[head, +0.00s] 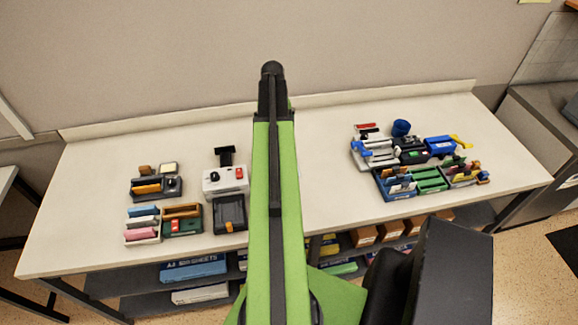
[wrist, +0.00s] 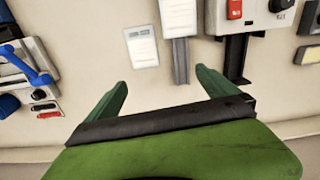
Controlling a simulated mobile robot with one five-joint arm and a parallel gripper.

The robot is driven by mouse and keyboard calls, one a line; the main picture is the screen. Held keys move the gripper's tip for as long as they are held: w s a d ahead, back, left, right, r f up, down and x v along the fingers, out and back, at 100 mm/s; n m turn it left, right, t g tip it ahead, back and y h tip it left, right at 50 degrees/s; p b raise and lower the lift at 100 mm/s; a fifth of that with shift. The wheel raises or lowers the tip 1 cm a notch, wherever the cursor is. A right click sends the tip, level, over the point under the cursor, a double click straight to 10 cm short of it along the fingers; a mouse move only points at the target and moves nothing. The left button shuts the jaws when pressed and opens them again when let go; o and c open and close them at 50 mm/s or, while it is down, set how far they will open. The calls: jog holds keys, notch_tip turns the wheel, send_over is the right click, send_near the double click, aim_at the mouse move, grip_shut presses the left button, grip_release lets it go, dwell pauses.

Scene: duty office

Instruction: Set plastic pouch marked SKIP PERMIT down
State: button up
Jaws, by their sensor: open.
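My gripper (wrist: 161,80) is open in the wrist view, its two green fingers spread apart over the pale tabletop with nothing held between them. Beyond the fingertips lie a flat white card-like piece with small print (wrist: 142,47) and a narrow grey piece with a pale label (wrist: 180,60). The print is too small to read, so I cannot tell whether either is the SKIP PERMIT pouch. In the head view my green arm reaches over the table and hides both pieces; the gripper's fingers do not show clearly there.
The long pale table (head: 330,190) stands against a wall with a raised back edge. Left are a white device with a red switch (head: 226,180) and coloured trays. Right are a blue-handled device (head: 372,152), a blue roll (head: 401,128) and organisers. Bare tabletop lies around the arm.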

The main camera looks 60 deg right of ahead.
jog(key=s+d+m, duration=0.1)
jog(key=s+d, duration=0.1)
jog(key=s, duration=0.3)
jog(key=f+b, duration=0.8)
jog(key=b, duration=0.1)
jog(key=f+b, duration=0.8)
jog(key=f, duration=0.1)
jog(key=shift+w+a+f+b, duration=0.1)
jog(key=shift+w+f+b, duration=0.1)
jog(key=shift+b, duration=0.15)
jog(key=shift+r, duration=0.2)
jog(key=c, duration=1.5)
jog(key=r+p, duration=0.1)
jog(key=p, duration=0.1)
jog(key=r+p, duration=0.1)
jog(key=r, duration=0.1)
jog(key=r+p, duration=0.2)
jog(key=shift+s+r+p, duration=0.15)
jog(key=shift+s+p, duration=0.2)
jog(key=shift+s, duration=0.05)
jog(key=shift+c, duration=0.2)
jog(key=s+r+p, duration=0.5)
jog(key=s, duration=0.5)
jog(key=shift+s+a+r, duration=0.25)
jog(key=shift+s+a, duration=0.15)
